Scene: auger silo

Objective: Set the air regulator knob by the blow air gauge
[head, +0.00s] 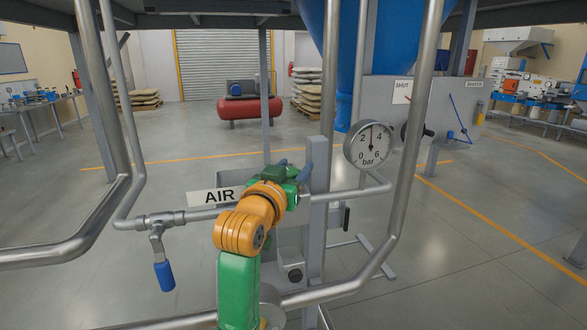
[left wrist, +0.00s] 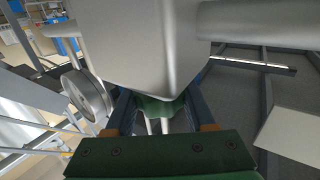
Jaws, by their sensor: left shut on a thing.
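The blow air gauge (head: 369,145) is a round white dial marked in bar, and its needle points straight up between 2 and 4. My left gripper (head: 304,174) is at the air pipe, left of and below the gauge, partly hidden by my own wrist. In the left wrist view, the fingers of my left gripper (left wrist: 157,104) stand either side of a dark green piece, the air regulator knob (left wrist: 160,108), under a grey regulator body (left wrist: 150,45). The knob is hidden in the head view. The gauge shows edge-on in the left wrist view (left wrist: 86,95). My right gripper is not in view.
A valve with a blue handle (head: 163,276) hangs at the left. A bent pipe (head: 398,200) passes right of the gauge, and a grey post (head: 318,220) stands beside my gripper.

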